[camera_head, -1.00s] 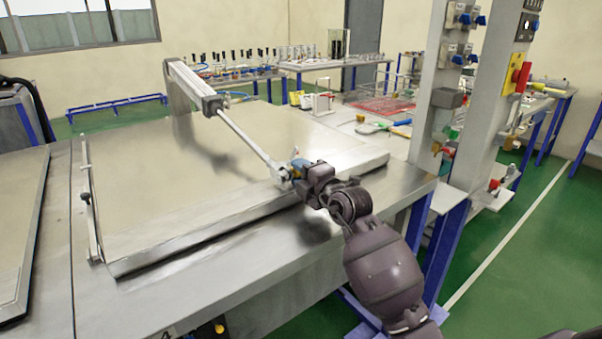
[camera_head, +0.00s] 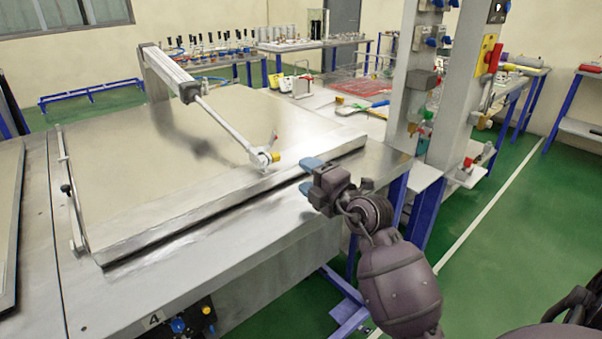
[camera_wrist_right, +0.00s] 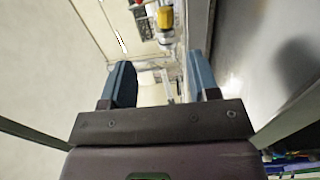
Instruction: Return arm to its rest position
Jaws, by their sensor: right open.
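My right arm (camera_head: 398,283) comes in from the lower right in the head view. Its gripper (camera_head: 311,172) has blue fingertips and is open and empty, just off the near right edge of the metal lid. It also shows in the right wrist view (camera_wrist_right: 160,88), with its two blue fingers apart and nothing between them. The flat metal lid (camera_head: 140,195) lies down on the table. The gripper is apart from this joint. My left gripper is out of view.
The steel table (camera_head: 170,290) carries the lid. A grey post (camera_head: 412,80) with valves and a second post (camera_head: 472,80) with a red and yellow switch (camera_head: 488,58) stand right of the gripper. Green floor (camera_head: 510,250) is open at the right.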

